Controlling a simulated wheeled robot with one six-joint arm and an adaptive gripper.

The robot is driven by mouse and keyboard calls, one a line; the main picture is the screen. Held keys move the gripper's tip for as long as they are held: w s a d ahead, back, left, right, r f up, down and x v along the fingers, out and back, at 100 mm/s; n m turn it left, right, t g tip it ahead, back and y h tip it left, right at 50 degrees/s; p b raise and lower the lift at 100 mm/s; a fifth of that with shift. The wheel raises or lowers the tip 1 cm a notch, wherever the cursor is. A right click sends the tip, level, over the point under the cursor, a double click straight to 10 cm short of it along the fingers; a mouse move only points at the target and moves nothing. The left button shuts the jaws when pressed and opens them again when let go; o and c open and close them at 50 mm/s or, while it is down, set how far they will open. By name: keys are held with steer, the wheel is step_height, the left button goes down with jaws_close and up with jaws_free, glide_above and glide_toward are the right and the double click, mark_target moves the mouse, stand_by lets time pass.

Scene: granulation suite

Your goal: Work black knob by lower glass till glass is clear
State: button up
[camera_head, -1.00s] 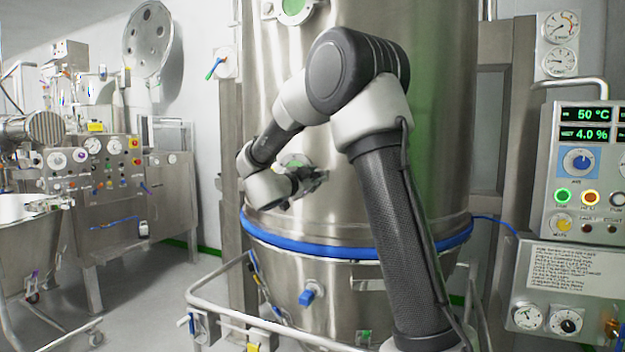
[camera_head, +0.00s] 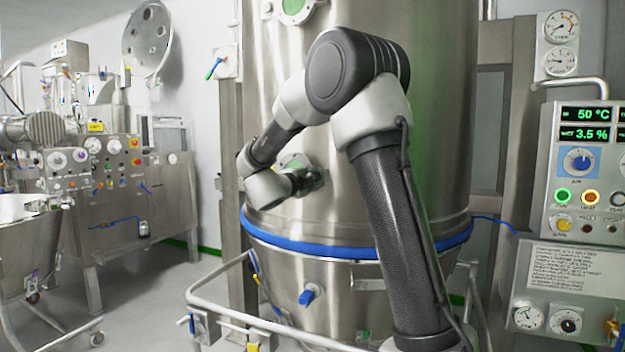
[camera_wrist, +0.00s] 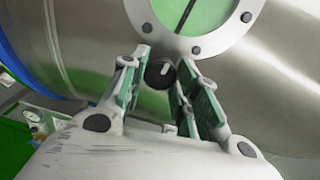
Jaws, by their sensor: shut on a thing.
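The black knob (camera_wrist: 160,73), with a pale mark on its face, sits just below the rim of the lower glass in the wrist view. My gripper (camera_wrist: 163,68) is shut on it, one finger on each side. The lower glass (camera_wrist: 210,14) is a round green pane in a bolted steel ring, cut off by the top edge. A thin dark bar, perhaps a wiper, crosses it, and the part in view looks evenly green. In the head view my gripper (camera_head: 309,180) is at the vessel wall, partly covering the lower glass (camera_head: 292,160).
The tall steel vessel (camera_head: 430,120) has a blue band (camera_head: 350,251) and an upper glass (camera_head: 296,8). A pipe rail (camera_head: 225,312) runs low in front. The control panel (camera_head: 546,190) at right reads 50 °C and 3.5 %. Other machines stand at left.

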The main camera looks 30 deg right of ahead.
steer(key=m, duration=0.6)
steer(key=shift+f, duration=0.1)
steer(key=shift+m, duration=0.3)
stand_by(0.3)
steer(key=o, duration=1)
steer(key=v, duration=1.2)
